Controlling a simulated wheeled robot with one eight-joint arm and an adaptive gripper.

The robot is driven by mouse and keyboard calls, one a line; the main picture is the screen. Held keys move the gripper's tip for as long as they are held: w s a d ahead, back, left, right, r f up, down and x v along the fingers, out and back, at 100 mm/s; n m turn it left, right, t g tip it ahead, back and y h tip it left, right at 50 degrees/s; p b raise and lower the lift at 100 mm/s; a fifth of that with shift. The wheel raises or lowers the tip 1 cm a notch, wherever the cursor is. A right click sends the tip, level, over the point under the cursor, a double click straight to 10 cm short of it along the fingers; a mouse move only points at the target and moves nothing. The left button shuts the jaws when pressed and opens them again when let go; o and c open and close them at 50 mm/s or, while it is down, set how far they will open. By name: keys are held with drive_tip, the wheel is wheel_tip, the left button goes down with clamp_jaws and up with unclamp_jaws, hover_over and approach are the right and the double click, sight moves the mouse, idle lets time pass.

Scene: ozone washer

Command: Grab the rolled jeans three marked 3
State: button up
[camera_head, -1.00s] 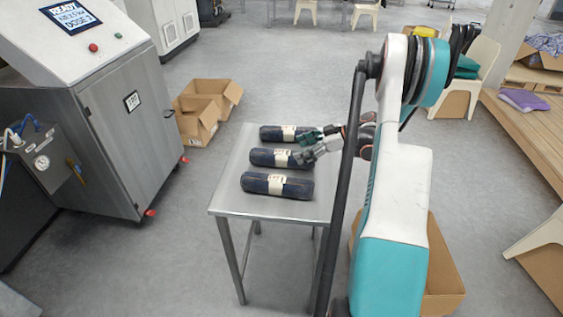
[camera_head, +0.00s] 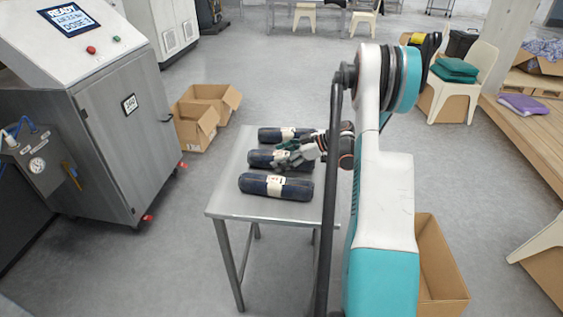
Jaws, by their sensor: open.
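Three dark blue rolled jeans with pale paper bands lie in a row on a small metal table (camera_head: 229,203). The near roll (camera_head: 251,184) is closest to the camera, the middle roll (camera_head: 262,158) lies behind it, and the far roll (camera_head: 270,134) is at the back. The marks on the bands are too small to read, so I cannot tell which is 3. My gripper (camera_head: 285,157) is open, at the right part of the middle roll, with its fingers pointing left and partly covering that roll. Whether it touches the roll is unclear.
A grey ozone machine (camera_head: 125,120) with a lit screen stands at the left. Open cardboard boxes (camera_head: 203,115) sit behind the table, and another box (camera_head: 440,270) is at its right. Grey floor is clear in front and to the left of the table.

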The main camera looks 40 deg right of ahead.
drive_tip(key=c, duration=1.4)
drive_tip(key=shift+c, duration=0.2)
